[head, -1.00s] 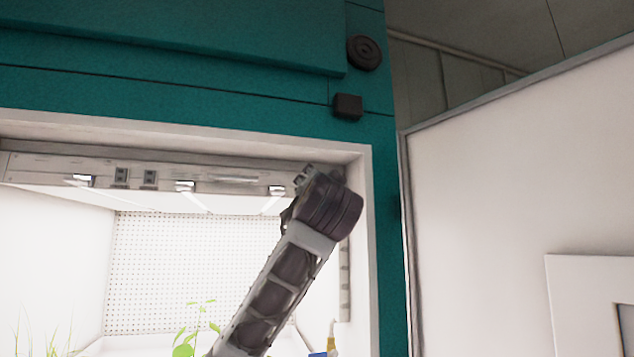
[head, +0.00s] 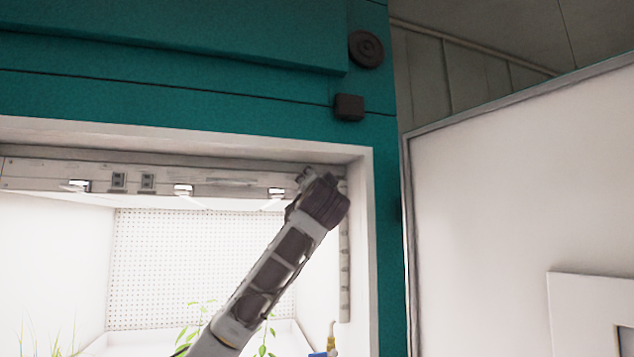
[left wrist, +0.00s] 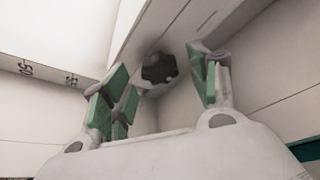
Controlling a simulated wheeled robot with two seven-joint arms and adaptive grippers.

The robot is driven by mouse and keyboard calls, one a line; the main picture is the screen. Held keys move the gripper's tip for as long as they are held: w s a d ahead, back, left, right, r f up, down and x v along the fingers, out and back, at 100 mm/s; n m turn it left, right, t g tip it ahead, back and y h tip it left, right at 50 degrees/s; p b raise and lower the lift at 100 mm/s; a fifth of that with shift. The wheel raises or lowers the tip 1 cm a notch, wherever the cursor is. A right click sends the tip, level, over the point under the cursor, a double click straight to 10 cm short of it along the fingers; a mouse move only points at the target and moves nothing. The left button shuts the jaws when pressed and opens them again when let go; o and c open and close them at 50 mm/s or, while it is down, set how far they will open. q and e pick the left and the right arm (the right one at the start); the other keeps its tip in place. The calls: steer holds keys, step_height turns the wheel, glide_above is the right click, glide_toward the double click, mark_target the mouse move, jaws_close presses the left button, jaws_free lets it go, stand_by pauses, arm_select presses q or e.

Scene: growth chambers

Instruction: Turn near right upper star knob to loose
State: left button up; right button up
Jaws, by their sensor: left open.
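The star knob (left wrist: 158,68) shows in the left wrist view as a dark, lobed knob in a corner of the chamber's pale inner frame. My left gripper (left wrist: 160,88), with green finger pads, is open around the line to it, one finger on each side. The knob lies beyond the fingertips; I cannot tell whether either finger touches it. In the head view my left gripper (head: 306,178) is at the upper right corner of the chamber opening, where my wrist hides the knob. My right gripper is not in view.
The chamber's white frame (head: 362,250) and the pale top rail (head: 225,183) lie close around my left arm. Green plants (head: 196,325) and a small yellow-topped bottle (head: 332,338) stand below. A large white door panel (head: 480,190) stands at the right.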

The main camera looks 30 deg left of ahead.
arm_select(q)
steer(key=shift+w+a+r, duration=0.15)
steer(key=shift+w+a, duration=0.05)
steer(key=shift+w, duration=0.15)
steer(key=c, duration=1)
